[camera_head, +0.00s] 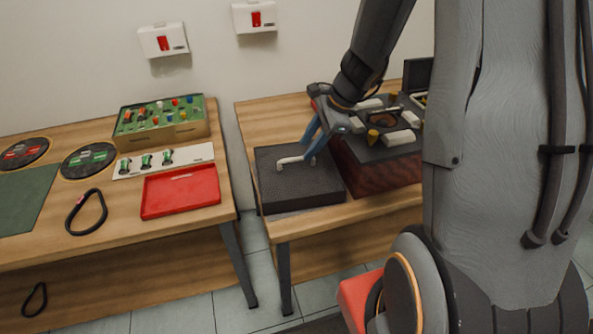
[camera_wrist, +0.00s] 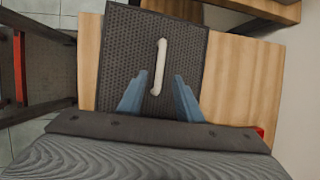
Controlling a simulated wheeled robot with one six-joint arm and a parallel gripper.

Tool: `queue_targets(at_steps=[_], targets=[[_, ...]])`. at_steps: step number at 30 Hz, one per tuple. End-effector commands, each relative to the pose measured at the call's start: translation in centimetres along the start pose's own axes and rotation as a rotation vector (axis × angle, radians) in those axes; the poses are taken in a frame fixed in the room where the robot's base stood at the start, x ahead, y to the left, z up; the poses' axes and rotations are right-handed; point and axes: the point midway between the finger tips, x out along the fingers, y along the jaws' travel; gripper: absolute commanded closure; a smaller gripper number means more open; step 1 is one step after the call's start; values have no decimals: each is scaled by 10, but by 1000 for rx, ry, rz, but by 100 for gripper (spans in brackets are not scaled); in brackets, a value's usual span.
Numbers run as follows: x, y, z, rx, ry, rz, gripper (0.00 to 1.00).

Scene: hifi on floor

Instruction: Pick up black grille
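The black grille (camera_head: 301,191) is a dark, flat square panel with a pale handle (camera_head: 294,159) on top. It lies on the right wooden table near its front left. The wrist view shows its fine perforated surface (camera_wrist: 122,52) and the white, bar-shaped handle (camera_wrist: 160,58) standing near its middle. My gripper (camera_head: 311,149) is over the right part of the grille, close to the handle. In the wrist view its two blue fingers (camera_wrist: 160,82) are spread apart, with the handle's lower end in line between the tips. Whether a finger touches the handle cannot be told.
A dark red box (camera_head: 375,172) with white and yellow pieces on top stands right beside the grille. The left table holds a red tray (camera_head: 180,192), a green board (camera_head: 160,120) and a black loop (camera_head: 86,212). A gap separates the tables.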

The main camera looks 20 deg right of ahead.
Motion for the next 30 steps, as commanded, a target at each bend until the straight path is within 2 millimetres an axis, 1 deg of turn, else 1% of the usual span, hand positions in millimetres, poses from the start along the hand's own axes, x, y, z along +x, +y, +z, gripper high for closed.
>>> queue_targets(at_steps=[6,9,12,18,24,30], targets=[[29,2,1,-1,1,2,67],[38,2,1,-1,0,2,67],[42,1,1,-2,1,0,67],[42,1,1,-2,1,0,67],[42,1,1,-2,1,0,100],[42,1,1,-2,1,0,100]])
